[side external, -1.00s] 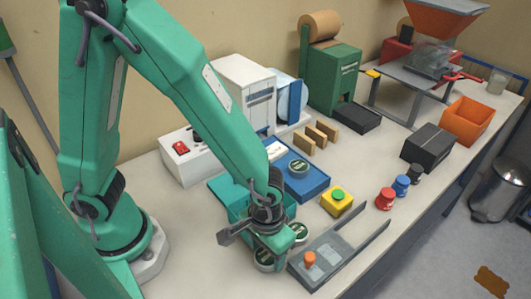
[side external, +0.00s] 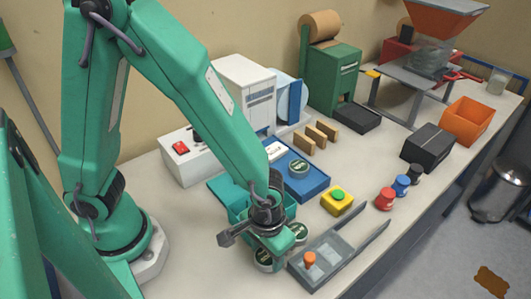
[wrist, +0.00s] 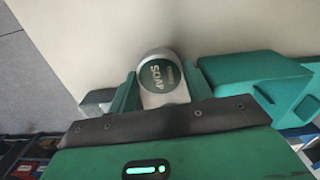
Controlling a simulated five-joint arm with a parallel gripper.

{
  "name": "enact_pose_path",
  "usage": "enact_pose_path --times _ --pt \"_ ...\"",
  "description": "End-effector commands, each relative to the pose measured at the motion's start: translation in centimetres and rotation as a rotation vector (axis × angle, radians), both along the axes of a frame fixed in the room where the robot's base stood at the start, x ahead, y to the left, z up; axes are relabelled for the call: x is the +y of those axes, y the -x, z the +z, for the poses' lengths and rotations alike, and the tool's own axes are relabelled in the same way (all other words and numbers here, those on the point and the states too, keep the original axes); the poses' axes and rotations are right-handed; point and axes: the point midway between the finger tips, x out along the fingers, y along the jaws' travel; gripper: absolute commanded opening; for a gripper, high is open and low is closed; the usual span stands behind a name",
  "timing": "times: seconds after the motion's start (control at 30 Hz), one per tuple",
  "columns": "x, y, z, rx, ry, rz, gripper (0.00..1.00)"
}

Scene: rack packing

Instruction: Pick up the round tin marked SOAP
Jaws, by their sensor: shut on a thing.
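The round tin marked SOAP (wrist: 160,76), silver with a dark green lid, sits between the fingers of my gripper (wrist: 160,92) in the wrist view. The fingers press on both sides of it. In the side view my gripper (side external: 268,247) is low over the bench's front part. A dark-lidded tin (side external: 264,258) shows at its fingers, partly covered. I cannot tell whether the held tin touches the bench. A second tin (side external: 299,231) stands just right of the gripper, and another (side external: 299,166) lies in the blue tray (side external: 314,185).
A teal bin (side external: 219,188) is right behind my gripper. A grey tray with an orange knob (side external: 310,260) lies close on the right. A yellow box with a green button (side external: 337,200) stands beyond it. The bench's front edge is near.

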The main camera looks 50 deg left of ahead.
Motion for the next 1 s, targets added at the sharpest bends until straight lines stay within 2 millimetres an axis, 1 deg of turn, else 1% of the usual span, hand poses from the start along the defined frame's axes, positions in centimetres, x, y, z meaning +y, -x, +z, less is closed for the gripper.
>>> enact_pose_path --times 0.17,0.37,0.57,0.7,0.87,1.0 --pt "0.0 0.0 0.2 -0.001 0.001 0.0 0.26" --pt "-0.1 -0.1 1.1 -0.002 0.002 0.0 0.26" --pt "-0.1 -0.1 2.8 -0.004 0.004 0.0 0.26" --pt "-0.1 -0.1 4.3 -0.004 0.004 0.0 0.26" --pt "-0.9 2.3 5.5 -0.003 0.003 -0.005 0.26" --pt "-1.7 4.5 6.9 -0.003 0.004 -0.008 0.26"
